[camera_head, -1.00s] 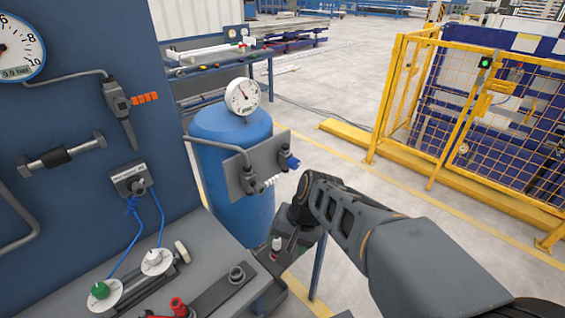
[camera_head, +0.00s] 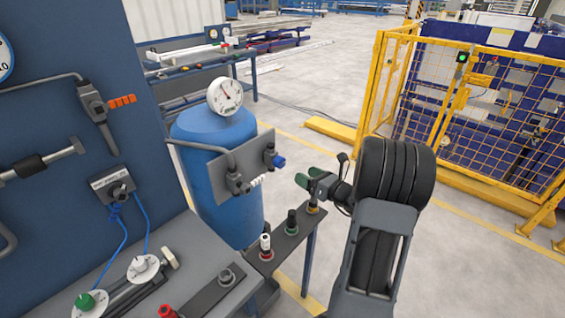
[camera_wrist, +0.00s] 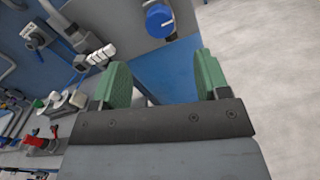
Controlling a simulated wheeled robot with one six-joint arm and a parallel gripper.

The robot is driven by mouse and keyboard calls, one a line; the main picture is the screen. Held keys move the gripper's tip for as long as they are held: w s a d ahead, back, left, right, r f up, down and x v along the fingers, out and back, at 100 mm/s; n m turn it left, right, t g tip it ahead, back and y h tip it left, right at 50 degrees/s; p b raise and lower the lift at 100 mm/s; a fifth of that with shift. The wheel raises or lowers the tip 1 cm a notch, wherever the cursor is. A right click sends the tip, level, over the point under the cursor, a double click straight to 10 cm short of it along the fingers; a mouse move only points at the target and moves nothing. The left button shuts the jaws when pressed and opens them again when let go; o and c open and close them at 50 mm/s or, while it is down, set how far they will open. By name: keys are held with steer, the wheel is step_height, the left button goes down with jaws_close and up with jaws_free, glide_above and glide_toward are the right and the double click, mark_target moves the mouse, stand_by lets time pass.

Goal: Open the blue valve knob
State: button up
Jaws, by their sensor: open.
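The blue valve knob (camera_head: 278,161) sticks out from the right side of a grey plate (camera_head: 240,160) on the blue tank (camera_head: 213,205). In the wrist view the blue knob (camera_wrist: 159,20) is near the top, ahead of and between the two green finger pads. My gripper (camera_head: 308,178) is open and empty, a little to the right of the knob and slightly lower in the head view, apart from it. In the wrist view my gripper (camera_wrist: 162,82) shows both fingers spread wide with nothing between them.
A round gauge (camera_head: 225,96) tops the tank. A narrow shelf (camera_head: 285,240) with several fittings stands below my gripper. The blue panel and grey bench (camera_head: 190,265) fill the left. A yellow fence (camera_head: 470,110) stands right; open floor lies between.

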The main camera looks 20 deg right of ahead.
mark_target(283, 163)
steer(key=p+x, duration=0.1)
steer(key=x, duration=1)
steer(key=shift+a, duration=0.1)
steer(key=c, duration=0.9)
steer(key=shift+c, duration=0.2)
